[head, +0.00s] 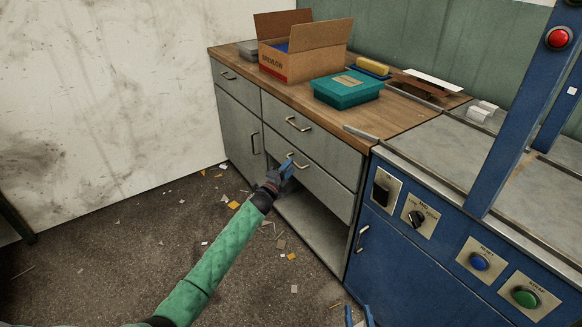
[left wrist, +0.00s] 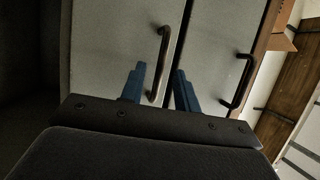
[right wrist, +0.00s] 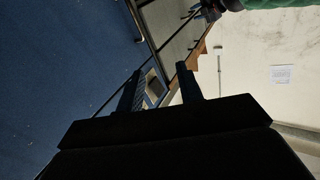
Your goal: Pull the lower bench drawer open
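The lower bench drawer (head: 325,190) is a grey front below the upper drawer (head: 325,142), and it looks flush with the bench. Its metal bar handle (head: 297,160) shows just beyond my left gripper (head: 286,170). In the left wrist view, the blue fingers of my left gripper (left wrist: 160,88) stand apart, with the lower drawer handle (left wrist: 163,60) between them. I see gaps beside the handle; contact cannot be told. My right gripper (head: 358,315) is at the bottom edge of the head view. Its fingers (right wrist: 160,85) are apart and empty in the right wrist view.
The wooden benchtop (head: 395,118) carries an open cardboard box (head: 290,62) and a teal case (head: 347,90). A blue machine cabinet (head: 400,250) with buttons stands right of the bench. Scraps litter the floor (head: 110,250). An open space (head: 305,225) lies under the drawer.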

